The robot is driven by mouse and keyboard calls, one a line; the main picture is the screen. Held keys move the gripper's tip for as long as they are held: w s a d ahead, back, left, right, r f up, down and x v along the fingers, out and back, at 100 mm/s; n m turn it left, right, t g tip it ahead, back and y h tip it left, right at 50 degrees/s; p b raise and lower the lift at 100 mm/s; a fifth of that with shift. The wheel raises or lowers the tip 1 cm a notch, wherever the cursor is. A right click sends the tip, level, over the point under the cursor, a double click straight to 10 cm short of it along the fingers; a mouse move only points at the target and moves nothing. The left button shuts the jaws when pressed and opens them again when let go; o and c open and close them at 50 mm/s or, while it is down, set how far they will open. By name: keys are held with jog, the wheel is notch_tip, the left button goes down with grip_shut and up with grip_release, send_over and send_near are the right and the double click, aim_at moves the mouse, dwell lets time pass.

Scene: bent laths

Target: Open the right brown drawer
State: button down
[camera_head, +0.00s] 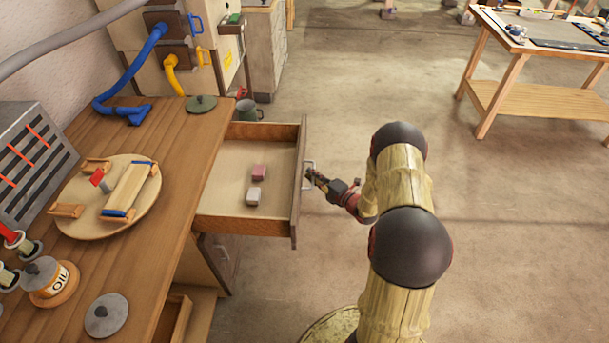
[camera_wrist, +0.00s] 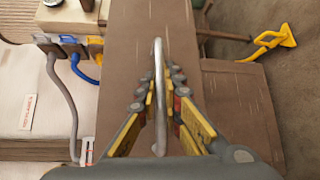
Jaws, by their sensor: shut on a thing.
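The brown drawer (camera_head: 240,184) is pulled well out from under the wooden workbench, with its inside in view. A pink block (camera_head: 259,172) and a pale grey block (camera_head: 253,196) lie in it. A metal handle (camera_head: 309,175) is on its front panel (camera_head: 298,190). My gripper (camera_head: 314,177) is at the handle, outside the front panel. In the wrist view the handle (camera_wrist: 159,75) runs between the two yellow-padded fingers of my gripper (camera_wrist: 163,110), which are shut on it. The brown drawer front (camera_wrist: 140,25) fills the middle behind it.
The workbench top (camera_head: 175,140) bears a round board (camera_head: 75,215) with wooden parts, an oil can (camera_head: 45,278) and a grey lid (camera_head: 106,315). A lower drawer front (camera_head: 222,258) shows beneath the open drawer. The floor (camera_head: 510,230) to the right is clear up to another table (camera_head: 520,95).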

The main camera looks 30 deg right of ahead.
jog(key=shift+s+d+f, duration=0.1)
dwell(0.3)
jog(key=c, duration=1.9)
grip_release()
jog(key=s, duration=0.4)
jog(key=s+d+r, duration=0.1)
jog(key=s, duration=0.6)
jog(key=shift+s+d+r, duration=0.35)
jog(key=shift+r, duration=0.05)
